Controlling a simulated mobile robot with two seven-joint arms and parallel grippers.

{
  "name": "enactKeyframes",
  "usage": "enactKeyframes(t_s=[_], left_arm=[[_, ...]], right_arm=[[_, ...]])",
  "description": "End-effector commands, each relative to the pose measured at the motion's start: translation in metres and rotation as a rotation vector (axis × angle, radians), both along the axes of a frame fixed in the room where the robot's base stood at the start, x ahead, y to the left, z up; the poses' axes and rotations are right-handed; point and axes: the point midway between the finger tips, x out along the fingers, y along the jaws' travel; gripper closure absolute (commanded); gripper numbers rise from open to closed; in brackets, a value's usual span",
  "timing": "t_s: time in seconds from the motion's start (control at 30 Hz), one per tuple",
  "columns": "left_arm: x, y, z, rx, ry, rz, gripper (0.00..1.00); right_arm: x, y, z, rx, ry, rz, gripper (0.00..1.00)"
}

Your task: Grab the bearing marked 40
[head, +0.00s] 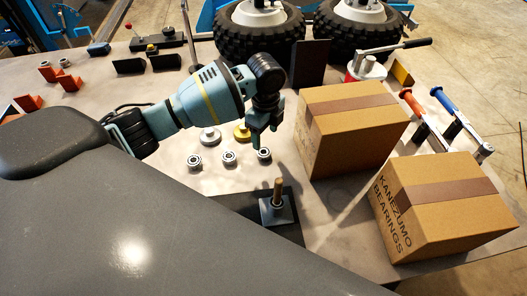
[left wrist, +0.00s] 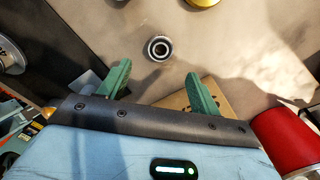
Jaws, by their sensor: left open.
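Three small ring bearings stand in a row on the grey table in the head view: a left one (head: 195,160), a middle one (head: 229,157) and a right one (head: 264,154). I cannot read a number on any of them. My left gripper (head: 259,142) is just above and behind the right bearing. In the left wrist view, one bearing (left wrist: 159,48) lies ahead of the open green fingers (left wrist: 158,73), apart from them, with nothing held between. My right gripper is not in view.
A wooden peg on a metal base (head: 277,208) stands in front. Silver (head: 209,136) and gold (head: 242,133) round pieces lie behind the bearings.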

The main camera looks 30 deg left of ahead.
Motion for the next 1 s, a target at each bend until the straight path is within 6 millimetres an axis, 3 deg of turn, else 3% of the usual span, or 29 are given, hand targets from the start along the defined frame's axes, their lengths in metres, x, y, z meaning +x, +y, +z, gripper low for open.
enactKeyframes(t_s=[0.17,0.43,0.7,1.0], left_arm=[[-0.001,0.0,-0.02,0.001,0.005,0.0,0.36],[-0.001,0.001,-0.031,0.0,0.004,0.0,0.36],[-0.001,0.004,-0.068,0.001,0.005,0.0,0.36],[0.0,0.004,-0.074,0.0,0.0,-0.001,0.36]], right_arm=[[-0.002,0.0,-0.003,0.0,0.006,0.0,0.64],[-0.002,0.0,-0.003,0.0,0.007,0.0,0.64],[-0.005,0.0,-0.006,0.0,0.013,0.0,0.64],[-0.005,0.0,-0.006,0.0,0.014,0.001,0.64]])
